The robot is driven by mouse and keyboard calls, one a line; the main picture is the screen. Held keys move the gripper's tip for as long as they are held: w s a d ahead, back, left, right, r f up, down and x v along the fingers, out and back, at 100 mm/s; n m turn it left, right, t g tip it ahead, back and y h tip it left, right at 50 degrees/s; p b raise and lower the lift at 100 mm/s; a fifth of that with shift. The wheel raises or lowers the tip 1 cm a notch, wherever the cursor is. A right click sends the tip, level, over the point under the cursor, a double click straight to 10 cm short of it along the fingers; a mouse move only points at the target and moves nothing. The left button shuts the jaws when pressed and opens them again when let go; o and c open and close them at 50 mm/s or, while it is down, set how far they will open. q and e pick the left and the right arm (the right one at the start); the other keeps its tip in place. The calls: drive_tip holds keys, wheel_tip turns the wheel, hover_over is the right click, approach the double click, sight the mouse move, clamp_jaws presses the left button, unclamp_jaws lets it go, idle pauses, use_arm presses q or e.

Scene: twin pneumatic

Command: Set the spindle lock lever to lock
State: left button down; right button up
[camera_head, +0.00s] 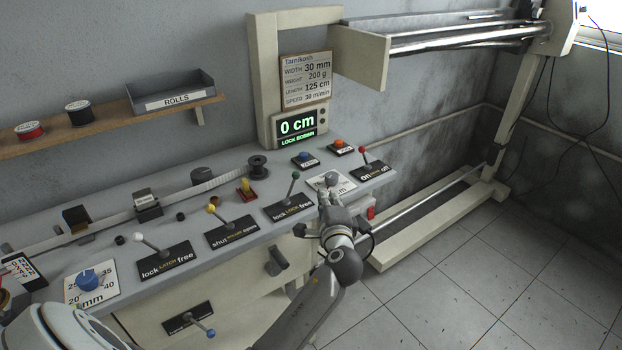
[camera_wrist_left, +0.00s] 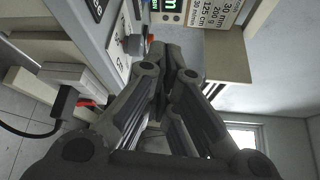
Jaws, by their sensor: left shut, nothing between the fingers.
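The other, with a white knob (camera_head: 138,237), leans left towards lock. My left gripper (camera_head: 326,197) is shut and empty, at the panel's front edge, right of the green-knobbed lever and close to a grey dial knob (camera_head: 331,178). Its closed fingers (camera_wrist_left: 180,75) also fill the left wrist view. My right gripper is out of view.
A black spool (camera_head: 258,167) stands behind. The display (camera_head: 297,127) reads 0 cm, LOCK BOBBIN. A blue-knobbed lever (camera_head: 210,333) is on the front below.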

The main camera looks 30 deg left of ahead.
sight(293, 184)
use_arm(q)
drive_tip(key=shift+f, duration=0.1)
drive_tip(key=p+x, duration=0.1)
drive_tip(key=x, duration=0.8)
drive_tip(key=shift+w+a, duration=0.15)
drive_tip(key=shift+w, duration=0.1)
drive_tip(key=s+a+p, duration=0.2)
drive_tip(key=shift+s+a+r, duration=0.15)
drive_tip(key=shift+s+r, duration=0.2)
drive_tip(key=shift+s, duration=0.2)
drive_tip(key=shift+w+f, duration=0.1)
drive_tip(key=shift+a, duration=0.1)
